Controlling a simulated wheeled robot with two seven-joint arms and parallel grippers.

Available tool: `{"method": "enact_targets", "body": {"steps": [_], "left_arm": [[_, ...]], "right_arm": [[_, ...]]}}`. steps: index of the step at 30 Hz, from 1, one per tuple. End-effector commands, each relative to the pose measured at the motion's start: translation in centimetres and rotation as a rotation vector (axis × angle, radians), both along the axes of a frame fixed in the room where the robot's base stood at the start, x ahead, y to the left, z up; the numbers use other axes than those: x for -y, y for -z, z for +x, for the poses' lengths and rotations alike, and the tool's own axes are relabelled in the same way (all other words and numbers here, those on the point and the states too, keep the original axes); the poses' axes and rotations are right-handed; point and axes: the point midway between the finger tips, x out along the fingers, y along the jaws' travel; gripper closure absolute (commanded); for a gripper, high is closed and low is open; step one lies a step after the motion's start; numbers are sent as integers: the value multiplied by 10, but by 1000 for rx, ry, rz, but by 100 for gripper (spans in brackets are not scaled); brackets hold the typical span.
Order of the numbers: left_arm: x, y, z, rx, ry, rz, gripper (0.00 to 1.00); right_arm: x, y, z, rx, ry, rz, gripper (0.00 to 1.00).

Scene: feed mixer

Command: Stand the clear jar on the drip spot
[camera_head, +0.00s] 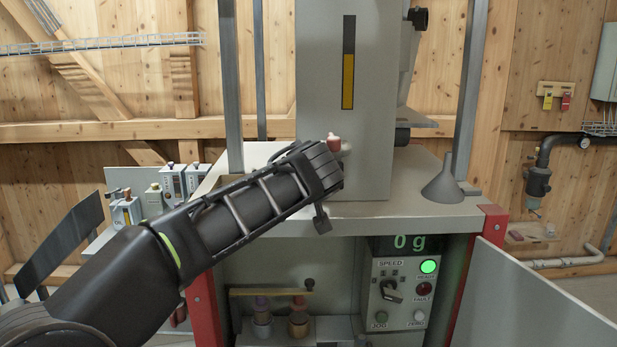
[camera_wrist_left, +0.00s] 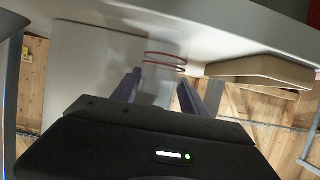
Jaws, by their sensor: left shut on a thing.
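My left gripper (camera_head: 325,172) reaches in from the left to the front of the grey machine, above its worktop edge; its fingers are hidden by the hand in the head view. In the left wrist view the two dark fingers of my left gripper (camera_wrist_left: 158,98) are closed on the sides of a clear jar (camera_wrist_left: 160,82). Thin red rings circle the jar's far end, close to a pale grey surface. I cannot make out the jar in the head view. I cannot pick out the drip spot in either view. My right gripper is not in view.
The grey worktop (camera_head: 400,215) carries a grey funnel (camera_head: 446,185) at its right. Below it are a control panel (camera_head: 405,290) reading 0 g and a recess with small containers. An open door panel (camera_head: 525,300) stands at right. A beige tray-like part (camera_wrist_left: 260,72) is beside the jar.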

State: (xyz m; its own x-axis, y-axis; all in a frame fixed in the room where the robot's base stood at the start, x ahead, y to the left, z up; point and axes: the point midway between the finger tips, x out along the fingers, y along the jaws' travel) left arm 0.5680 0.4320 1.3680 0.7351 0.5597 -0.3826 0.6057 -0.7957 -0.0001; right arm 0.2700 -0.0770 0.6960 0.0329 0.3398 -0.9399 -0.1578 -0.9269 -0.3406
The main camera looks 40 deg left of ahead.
Motion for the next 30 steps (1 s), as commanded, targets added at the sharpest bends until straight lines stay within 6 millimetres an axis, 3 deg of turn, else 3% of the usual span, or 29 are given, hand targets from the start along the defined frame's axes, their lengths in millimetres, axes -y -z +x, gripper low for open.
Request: {"method": "enact_targets", "body": {"steps": [2, 3, 10, 23, 30], "left_arm": [[0, 4, 0, 0, 1, 0, 95], [0, 4, 0, 0, 1, 0, 48], [0, 2, 0, 0, 0, 0, 29], [0, -4, 0, -1, 0, 1, 27], [22, -12, -28, 5, 1, 0, 27]], "right_arm": [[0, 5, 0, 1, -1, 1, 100], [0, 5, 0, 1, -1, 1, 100], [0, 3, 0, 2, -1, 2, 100], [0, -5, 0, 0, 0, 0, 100], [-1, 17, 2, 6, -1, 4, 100]]}}
